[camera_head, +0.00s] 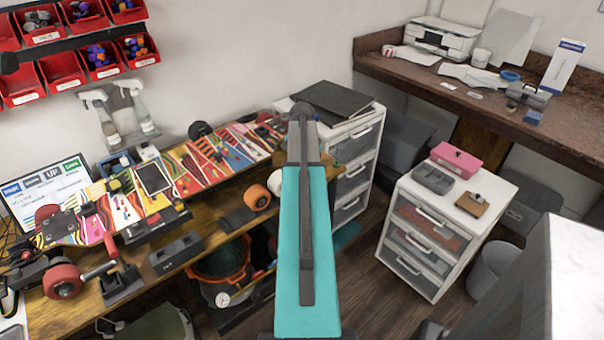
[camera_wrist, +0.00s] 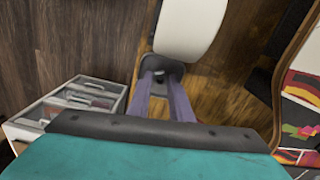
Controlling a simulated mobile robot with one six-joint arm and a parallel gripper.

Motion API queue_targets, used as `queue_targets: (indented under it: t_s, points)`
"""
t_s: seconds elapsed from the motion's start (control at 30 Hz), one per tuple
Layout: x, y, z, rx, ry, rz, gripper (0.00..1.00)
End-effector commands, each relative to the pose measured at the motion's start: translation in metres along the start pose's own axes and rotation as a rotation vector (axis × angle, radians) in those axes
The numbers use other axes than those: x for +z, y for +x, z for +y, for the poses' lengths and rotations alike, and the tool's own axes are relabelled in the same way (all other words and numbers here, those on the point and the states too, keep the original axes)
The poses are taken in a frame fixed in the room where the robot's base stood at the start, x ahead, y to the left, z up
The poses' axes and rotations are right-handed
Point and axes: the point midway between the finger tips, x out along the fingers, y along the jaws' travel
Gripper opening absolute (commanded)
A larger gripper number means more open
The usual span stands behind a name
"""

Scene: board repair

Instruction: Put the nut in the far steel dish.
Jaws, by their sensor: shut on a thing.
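My gripper (camera_wrist: 162,78) shows in the wrist view, with its two fingers close together over a wooden surface. It is shut on the nut (camera_wrist: 159,72), a tiny grey piece between the dark fingertips, mostly hidden by them. In the head view my teal arm fills the middle and hides the fingertips. I cannot make out the far steel dish in either view.
A white rounded thing (camera_wrist: 190,25) lies close beyond the fingertips. The wooden workbench (camera_head: 75,318) holds a skateboard, a phone (camera_head: 153,178), an orange wheel (camera_head: 257,197) and tools. A white drawer cabinet (camera_head: 440,230) stands to the right.

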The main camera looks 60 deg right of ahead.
Motion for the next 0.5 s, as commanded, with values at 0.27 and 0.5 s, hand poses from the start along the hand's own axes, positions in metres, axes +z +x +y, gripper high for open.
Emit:
queue_targets:
  t_s: [0.27, 0.5]
  points:
    - [0.0, 0.0015, 0.0001, 0.0, 0.0, 0.0, 0.0]
    - [-0.0005, 0.0014, 0.0007, 0.0, 0.001, 0.0, 0.41]
